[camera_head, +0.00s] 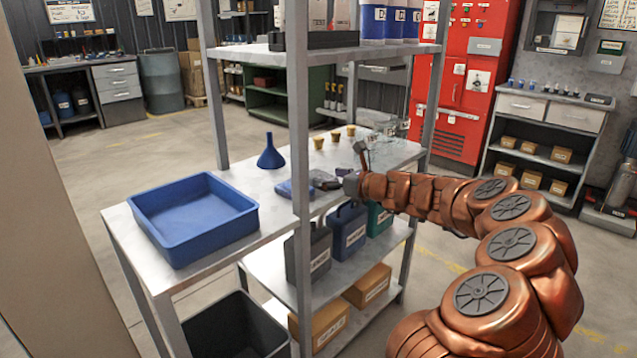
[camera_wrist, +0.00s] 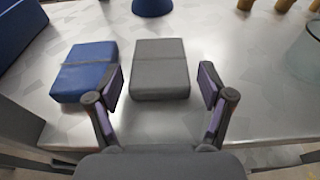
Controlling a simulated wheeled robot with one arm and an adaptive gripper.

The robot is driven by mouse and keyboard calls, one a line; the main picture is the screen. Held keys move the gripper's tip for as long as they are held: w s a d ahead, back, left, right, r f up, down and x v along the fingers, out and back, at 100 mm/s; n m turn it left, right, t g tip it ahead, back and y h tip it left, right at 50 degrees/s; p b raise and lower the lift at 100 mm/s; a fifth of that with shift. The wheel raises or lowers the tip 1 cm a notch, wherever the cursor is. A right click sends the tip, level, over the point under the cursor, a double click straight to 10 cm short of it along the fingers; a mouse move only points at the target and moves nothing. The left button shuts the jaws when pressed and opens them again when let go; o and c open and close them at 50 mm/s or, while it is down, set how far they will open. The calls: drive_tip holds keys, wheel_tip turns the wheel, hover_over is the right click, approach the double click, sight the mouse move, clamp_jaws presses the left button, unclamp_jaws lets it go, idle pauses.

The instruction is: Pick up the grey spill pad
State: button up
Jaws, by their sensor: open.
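The grey spill pad (camera_wrist: 160,70) lies flat on the metal shelf top in the wrist view, straight ahead of my gripper. My gripper (camera_wrist: 162,84) is open, with one finger near each side of the pad's near end. I see no clear contact between fingers and pad. In the head view my gripper (camera_head: 327,181) reaches over the shelf from the right; the grey pad there is mostly hidden or hard to tell from the gripper. A blue pad (camera_wrist: 86,72) lies just left of the grey one, with a narrow gap between them.
A blue funnel (camera_head: 270,154) stands behind the pads. A blue tray (camera_head: 193,218) sits at the shelf's left end. Small tan-topped items (camera_head: 335,137) and glass beakers (camera_head: 390,128) stand at the back right. A shelf upright (camera_head: 299,120) stands close by the gripper.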

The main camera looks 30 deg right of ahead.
sight(324, 178)
drive_tip(key=shift+x, duration=1.1)
drive_tip(key=c, duration=0.7)
drive_tip(key=shift+r, duration=0.1)
wheel_tip(324, 178, up, 10)
drive_tip(key=p, duration=0.3)
